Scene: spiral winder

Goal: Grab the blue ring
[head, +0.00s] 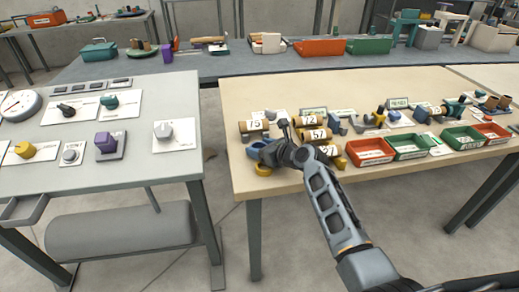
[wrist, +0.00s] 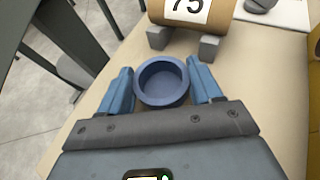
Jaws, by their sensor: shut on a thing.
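The blue ring (wrist: 163,82) is a short, thick-walled round piece with a darker hollow middle. In the wrist view it sits between the two blue fingers of my gripper (wrist: 160,74), which are shut on its left and right sides. In the head view my gripper (head: 257,150) is at the near left corner of the wooden table (head: 243,187). There the ring is hard to tell apart from the blue fingers. I cannot tell whether the ring still touches the tabletop.
A roll marked 75 (wrist: 186,10) on grey supports stands just beyond the ring. A yellow ring (head: 263,170) lies close to my gripper. More numbered rolls (head: 314,120) stand to the right, with red (head: 369,152) and green bins further along. A grey control bench (head: 130,170) stands left across a gap.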

